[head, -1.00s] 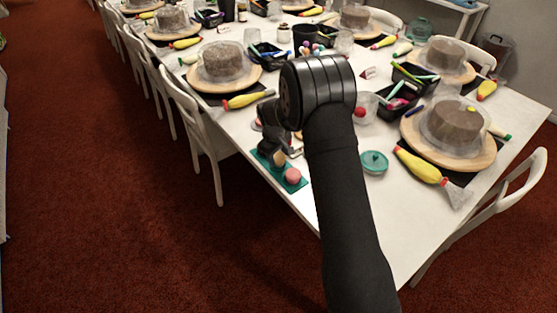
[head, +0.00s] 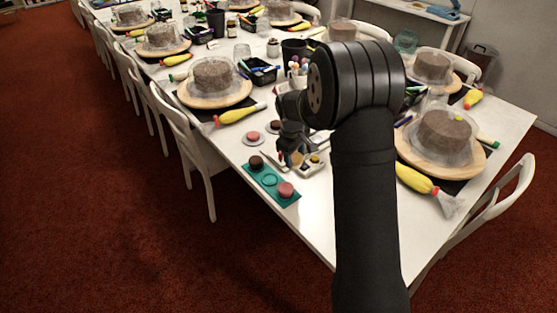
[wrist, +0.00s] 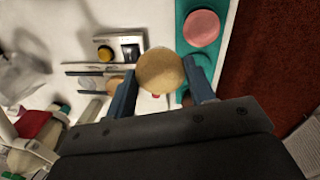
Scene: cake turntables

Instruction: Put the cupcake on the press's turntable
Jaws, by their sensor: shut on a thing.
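My gripper (wrist: 161,84) is shut on a round, tan-topped cupcake (wrist: 160,68), held between its two fingers in the wrist view. I cannot tell surely which part is the press's turntable.
A teal mat (head: 270,180) at the table edge bears a dark cake (head: 256,162) and a pink cake (head: 286,189), with an empty ring between. Small plates with a pink cake (head: 252,136) and a dark one (head: 275,126) stand behind. Large cakes on wooden boards (head: 183,95) line the table.

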